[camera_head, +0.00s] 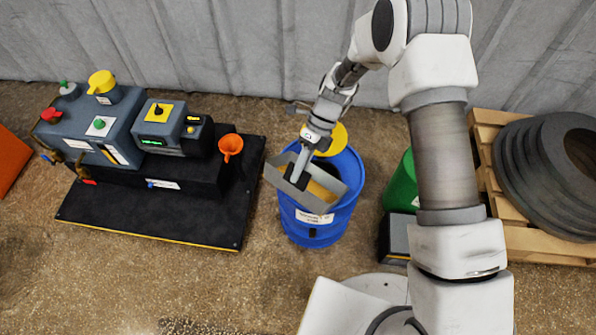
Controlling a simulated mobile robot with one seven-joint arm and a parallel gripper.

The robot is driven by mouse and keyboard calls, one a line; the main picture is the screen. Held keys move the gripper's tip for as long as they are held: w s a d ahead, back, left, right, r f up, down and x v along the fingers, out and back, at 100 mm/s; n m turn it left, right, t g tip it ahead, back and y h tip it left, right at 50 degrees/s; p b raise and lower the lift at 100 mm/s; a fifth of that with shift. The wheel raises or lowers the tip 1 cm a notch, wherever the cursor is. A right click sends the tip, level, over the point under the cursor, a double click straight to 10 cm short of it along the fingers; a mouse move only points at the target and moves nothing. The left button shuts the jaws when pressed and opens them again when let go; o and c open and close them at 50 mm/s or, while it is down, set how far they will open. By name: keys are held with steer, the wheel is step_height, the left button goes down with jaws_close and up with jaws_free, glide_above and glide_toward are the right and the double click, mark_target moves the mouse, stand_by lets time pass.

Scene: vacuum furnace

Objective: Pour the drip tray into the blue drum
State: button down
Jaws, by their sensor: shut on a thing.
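The drip tray (298,198) is a grey, shallow rectangular pan with amber liquid showing in its right part. My gripper (297,178) is shut on the tray and holds it over the front left of the blue drum (315,229). The tray lies slantwise in the picture; I cannot tell how far it is tilted. The blue drum stands upright on the floor with a white label on its front. Its dark opening shows to the right of the tray; the tray and my gripper hide the rest. No falling stream of liquid is visible.
A yellow round thing (336,139) is at the drum's back rim. A pump unit (108,120) with an orange funnel (230,147) stands on a black base at left. A green drum (402,187) and a pallet (487,130) with dark rings are at right.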

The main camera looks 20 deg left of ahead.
steer(key=shift+w+d+r+g, duration=0.3)
steer(key=shift+w+r+g, duration=0.5)
steer(key=shift+w+g, duration=0.15)
steer(key=shift+w+d+r+g+y+b, duration=0.35)
steer(key=shift+w+g, duration=0.2)
steer(key=shift+w, duration=0.2)
steer(key=shift+w+d+r+g+y+b, duration=0.1)
steer(key=shift+w+r+g+y+b, duration=0.15)
steer(key=shift+w+r+g, duration=0.35)
stand_by(1.5)
